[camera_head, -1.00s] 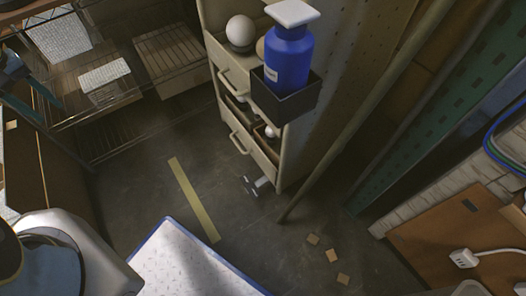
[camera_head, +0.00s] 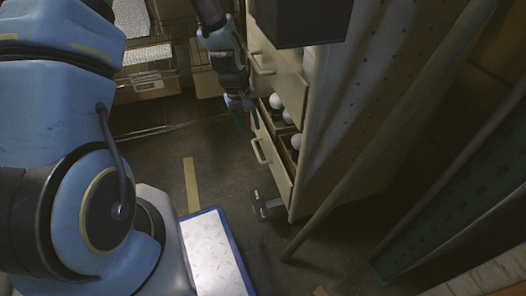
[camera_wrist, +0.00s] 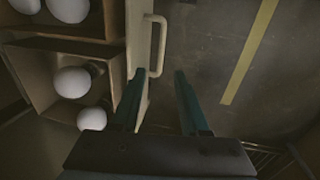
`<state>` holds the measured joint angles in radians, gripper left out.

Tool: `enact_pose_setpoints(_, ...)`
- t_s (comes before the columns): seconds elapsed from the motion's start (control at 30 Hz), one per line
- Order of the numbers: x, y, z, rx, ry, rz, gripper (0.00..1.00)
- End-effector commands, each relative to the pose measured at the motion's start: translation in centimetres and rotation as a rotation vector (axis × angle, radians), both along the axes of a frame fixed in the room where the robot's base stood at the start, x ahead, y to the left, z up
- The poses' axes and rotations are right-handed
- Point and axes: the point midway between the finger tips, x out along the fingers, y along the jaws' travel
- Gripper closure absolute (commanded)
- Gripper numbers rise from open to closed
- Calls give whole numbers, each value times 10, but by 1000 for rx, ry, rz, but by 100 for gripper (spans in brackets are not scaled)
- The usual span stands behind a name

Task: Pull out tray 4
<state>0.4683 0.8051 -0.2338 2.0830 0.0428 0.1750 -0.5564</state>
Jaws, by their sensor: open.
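The beige cabinet (camera_head: 320,120) stands right of centre in the head view, with bar handles on its fronts. A lower tray (camera_head: 273,165) holds white bulbs (camera_head: 297,142) behind its front, and its handle (camera_head: 260,150) faces left. No tray number is readable. In the wrist view, a tray front (camera_wrist: 138,50) carries a pale bar handle (camera_wrist: 155,45), with bulbs (camera_wrist: 73,82) in compartments behind it. My gripper (camera_wrist: 160,74) is open and empty. Its fingertips lie just short of the handle's near end in this view. In the head view my gripper (camera_head: 243,118) is beside the cabinet front.
A dark box (camera_head: 298,22) juts from the cabinet's upper part. A slanted pole (camera_head: 375,140) stands to its right. A dark hammer-like object (camera_head: 264,205) lies on the floor by the cabinet. A yellow floor strip (camera_head: 191,185) and bare floor lie to the left.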

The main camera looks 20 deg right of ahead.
Motion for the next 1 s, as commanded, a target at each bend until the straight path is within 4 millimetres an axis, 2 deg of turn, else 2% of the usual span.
enact_pose_setpoints(0.3,-2,-10,-61,2,3,-1,55)
enact_pose_setpoints(0.5,-2,-15,-87,1,1,0,55)
enact_pose_setpoints(0.7,-2,-17,-96,1,1,0,55)
enact_pose_setpoints(0.97,-2,-17,-96,1,1,0,55)
enact_pose_setpoints(1.0,-2,-17,-96,1,1,0,60)
